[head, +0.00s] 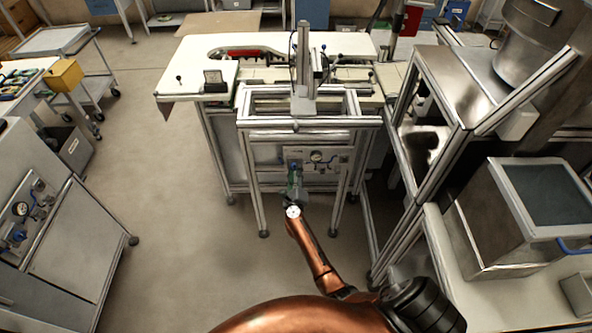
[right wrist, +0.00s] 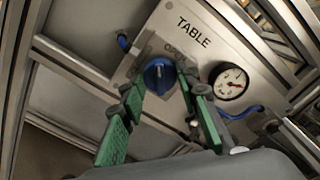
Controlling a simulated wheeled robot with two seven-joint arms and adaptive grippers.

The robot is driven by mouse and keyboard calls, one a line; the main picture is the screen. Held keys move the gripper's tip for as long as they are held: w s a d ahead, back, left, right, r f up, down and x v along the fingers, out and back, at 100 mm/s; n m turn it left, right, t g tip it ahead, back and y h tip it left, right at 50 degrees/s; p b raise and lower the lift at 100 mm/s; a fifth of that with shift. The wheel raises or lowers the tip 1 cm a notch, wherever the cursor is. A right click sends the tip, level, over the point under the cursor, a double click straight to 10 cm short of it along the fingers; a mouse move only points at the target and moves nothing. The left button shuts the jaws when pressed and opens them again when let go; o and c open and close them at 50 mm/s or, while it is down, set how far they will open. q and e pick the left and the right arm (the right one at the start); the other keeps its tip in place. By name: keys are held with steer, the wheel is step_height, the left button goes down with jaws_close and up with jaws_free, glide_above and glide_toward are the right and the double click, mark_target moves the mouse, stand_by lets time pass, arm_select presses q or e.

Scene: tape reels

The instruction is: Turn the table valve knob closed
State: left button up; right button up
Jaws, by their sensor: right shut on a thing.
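The blue table valve knob (right wrist: 159,76) sits on a grey panel (right wrist: 205,45) marked TABLE. An OPEN label is partly visible just above the knob, and its pale pointer mark runs roughly up and down in the right wrist view. My right gripper (right wrist: 159,92) has its green-padded fingers on either side of the knob and is shut on it. My left gripper is not in view.
A pressure gauge (right wrist: 229,81) sits right of the knob, with blue hoses close by. Frame bars (head: 258,190) flank the panel. A metal rack (head: 440,120) stands close on the right. Open floor (head: 180,230) lies to the left, before a grey cabinet (head: 75,240).

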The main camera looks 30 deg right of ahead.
steer(key=shift+n+p, duration=2.05)
steer(key=shift+n, duration=2.95)
steer(key=shift+f, duration=0.1)
steer(key=o, duration=1.2)
steer(key=shift+c, duration=0.2)
